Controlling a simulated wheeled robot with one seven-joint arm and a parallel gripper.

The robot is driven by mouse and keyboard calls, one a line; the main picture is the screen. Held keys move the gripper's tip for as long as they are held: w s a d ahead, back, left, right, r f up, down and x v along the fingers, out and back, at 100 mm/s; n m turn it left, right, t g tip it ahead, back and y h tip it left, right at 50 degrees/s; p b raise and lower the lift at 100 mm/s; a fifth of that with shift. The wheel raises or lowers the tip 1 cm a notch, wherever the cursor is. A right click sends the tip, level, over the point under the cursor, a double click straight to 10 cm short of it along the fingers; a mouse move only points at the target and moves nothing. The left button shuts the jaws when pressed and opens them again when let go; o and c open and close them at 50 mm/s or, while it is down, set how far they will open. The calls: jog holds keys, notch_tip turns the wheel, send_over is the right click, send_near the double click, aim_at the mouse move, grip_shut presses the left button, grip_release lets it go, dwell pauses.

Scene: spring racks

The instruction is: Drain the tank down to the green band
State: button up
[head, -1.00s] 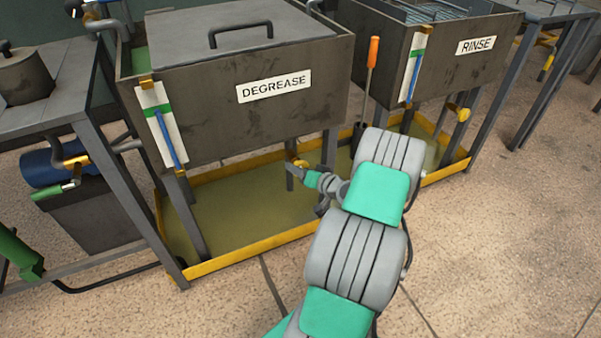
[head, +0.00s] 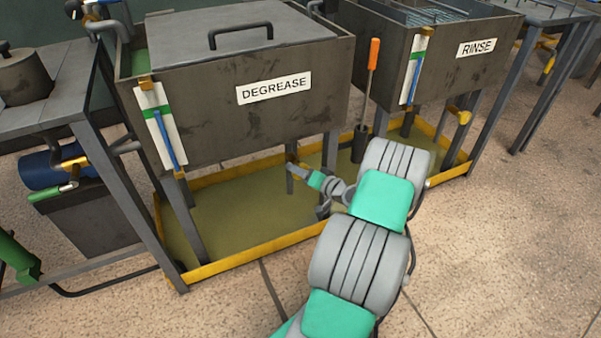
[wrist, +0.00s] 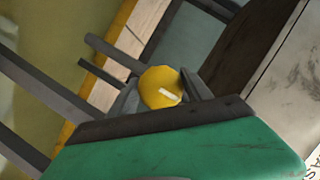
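The DEGREASE tank (head: 240,100) carries a gauge (head: 158,122) on its left front corner. The gauge has a green band near its top and a blue column whose top is at or just under that band. My gripper (head: 299,168) is under this tank's front edge, at a yellow valve knob (head: 291,157). In the wrist view the yellow knob (wrist: 161,87) sits between the two grey fingers (wrist: 162,90), one close on each side. Whether both fingers press on it cannot be told. My gripper hides part of the valve in the head view.
A yellow-rimmed drip tray (head: 232,262) with murky liquid lies under the tanks. The RINSE tank (head: 440,65) with its own gauge (head: 413,68) and yellow valve (head: 460,115) stands at right. An orange-handled tool (head: 373,70) stands between the tanks. The floor in front is clear.

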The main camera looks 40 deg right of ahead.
jog(key=o, duration=0.4)
jog(key=p+v, duration=0.2)
jog(key=v, duration=0.5)
jog(key=shift+s+r, duration=0.1)
jog(key=shift+s, duration=0.25)
jog(key=w+a+r+n+g+y+p, duration=0.2)
jog(key=w+a+r+n+g+p, duration=0.15)
jog(key=a+r+p, duration=0.7)
jog(key=w+a+r+n+g+y+p, duration=0.15)
jog(key=a+r+n+g+p, duration=0.45)
jog(key=a+r, duration=0.75)
jog(key=s+a+r+h+p, duration=0.1)
jog(key=s+a+r+p, duration=0.3)
jog(key=r, duration=0.3)
jog(key=s+a+r+g+h+p, duration=0.1)
jog(key=s+a+r+p, duration=0.2)
jog(key=s+r+p, duration=0.2)
jog(key=s+a+r+g+h+p, duration=0.1)
jog(key=s+a+r+p, duration=0.3)
jog(key=r, duration=0.4)
jog(key=shift+s+a+r+n+h+p, duration=0.15)
jog(key=shift+s+p, duration=0.1)
jog(key=shift+s, duration=0.2)
jog(key=shift+s+a+r+n+h+p, duration=0.15)
jog(key=shift+s+p, duration=0.1)
jog(key=shift+s, duration=0.15)
